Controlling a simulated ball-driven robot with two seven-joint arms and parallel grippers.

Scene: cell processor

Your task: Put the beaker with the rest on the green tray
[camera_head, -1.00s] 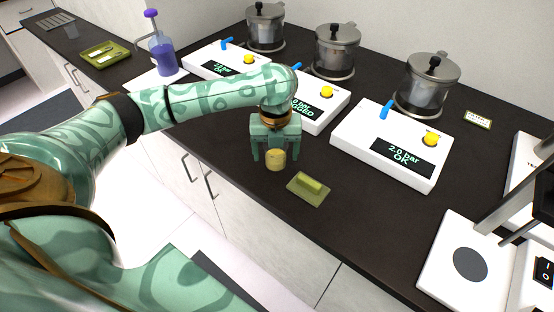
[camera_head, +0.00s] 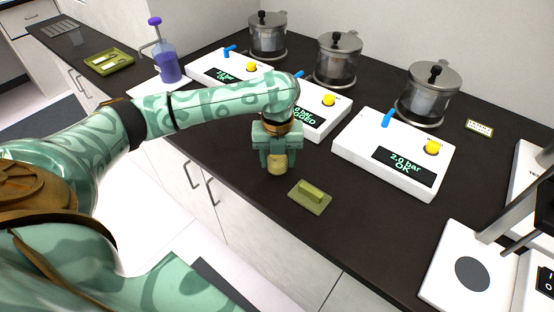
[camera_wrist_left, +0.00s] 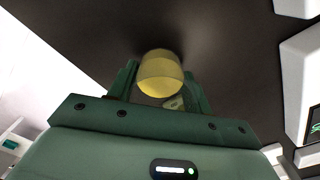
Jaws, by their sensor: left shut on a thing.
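A small yellow beaker (camera_head: 277,164) is near the front edge of the dark counter, between the fingers of my left gripper (camera_head: 276,160). The gripper is shut on it from both sides. In the left wrist view the beaker (camera_wrist_left: 160,75) shows large between the green fingers. I cannot tell whether it touches the counter. The green tray (camera_head: 92,68) lies at the far left of the counter with small light items in it. My right gripper is out of view.
A small olive plate with a raised block (camera_head: 310,196) lies right of the beaker. White pressure boxes (camera_head: 395,152) and metal pots (camera_head: 428,92) line the back. A purple-liquid bottle (camera_head: 166,64) stands between the tray and the boxes. A white stand (camera_head: 468,268) is at right.

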